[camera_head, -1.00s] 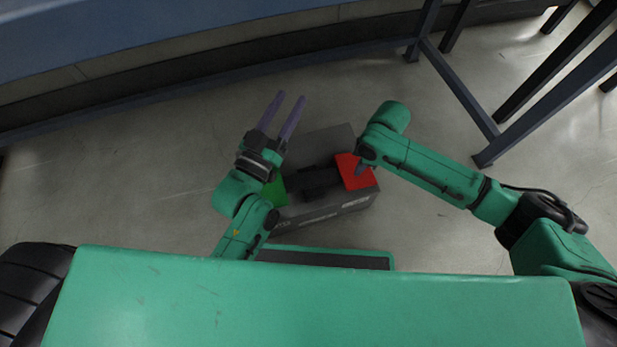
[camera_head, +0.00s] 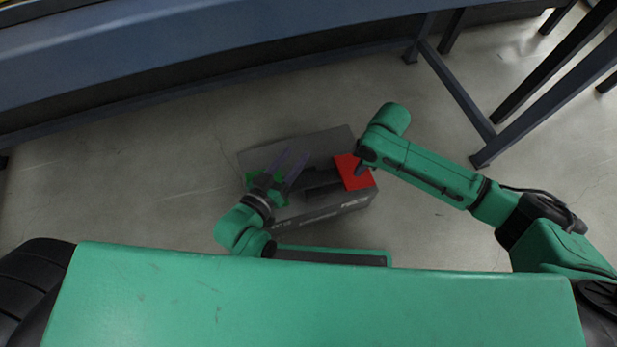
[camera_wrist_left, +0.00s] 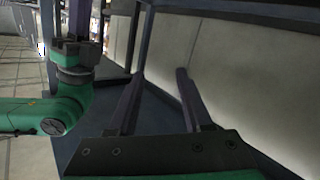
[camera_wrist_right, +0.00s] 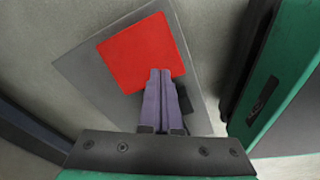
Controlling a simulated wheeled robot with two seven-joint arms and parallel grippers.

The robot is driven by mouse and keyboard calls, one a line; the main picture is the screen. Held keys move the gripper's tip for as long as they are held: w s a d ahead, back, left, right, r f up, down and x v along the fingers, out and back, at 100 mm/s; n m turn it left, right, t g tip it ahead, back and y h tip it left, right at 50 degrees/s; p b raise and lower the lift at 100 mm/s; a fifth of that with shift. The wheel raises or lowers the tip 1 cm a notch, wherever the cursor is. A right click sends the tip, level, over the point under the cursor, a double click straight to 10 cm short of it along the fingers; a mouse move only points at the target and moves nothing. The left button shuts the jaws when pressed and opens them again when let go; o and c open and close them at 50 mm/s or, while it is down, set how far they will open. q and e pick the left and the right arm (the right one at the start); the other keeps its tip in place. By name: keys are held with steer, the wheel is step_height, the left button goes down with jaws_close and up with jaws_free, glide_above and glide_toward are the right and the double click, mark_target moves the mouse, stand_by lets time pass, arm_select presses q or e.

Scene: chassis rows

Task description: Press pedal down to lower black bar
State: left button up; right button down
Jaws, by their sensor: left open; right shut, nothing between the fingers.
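A dark grey pedal box (camera_head: 345,138) sits on the floor in the head view, with a red pedal (camera_head: 352,177) at its right end and a green pedal (camera_head: 251,180) at its left end. A black bar-like part (camera_head: 322,188) lies between them. My right gripper (camera_head: 359,170) is shut and points down at the red pedal. In the right wrist view its fingertips (camera_wrist_right: 160,75) overlap the red pedal (camera_wrist_right: 138,52); contact is unclear. My left gripper (camera_head: 297,156) is open above the box's left half, partly hiding the green pedal. Its spread fingers show in the left wrist view (camera_wrist_left: 160,75).
A long blue-grey bench (camera_head: 200,55) runs along the back. A dark metal frame's legs (camera_head: 460,90) stand at the upper right. The floor (camera_head: 110,170) left of the box is clear. A green-edged dark panel (camera_head: 330,257) lies just in front of the box.

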arm_select(q)
steer(key=s+f+g+p, duration=0.1)
steer(key=s+f+g, duration=0.2)
steer(key=s+f, duration=0.3)
arm_select(e)
steer(key=shift+s+r, duration=0.1)
steer(key=shift+r, duration=0.35)
arm_select(q)
steer(key=s+a+r+m+g+y+p, duration=0.1)
steer(key=a+r+g+y+p, duration=0.2)
steer(key=a+r+g+p, duration=0.3)
step_height(320, 180, up, 4)
steer(key=a+p, duration=0.1)
steer(key=p, duration=0.3)
steer(key=shift+s+a+g+y, duration=0.25)
steer(key=shift+a+g+y, duration=0.05)
steer(key=shift+a+y, duration=0.1)
arm_select(e)
step_height(320, 180, up, 7)
steer(key=s, duration=0.2)
steer(key=shift+d+f, duration=0.15)
steer(key=shift+d, duration=0.3)
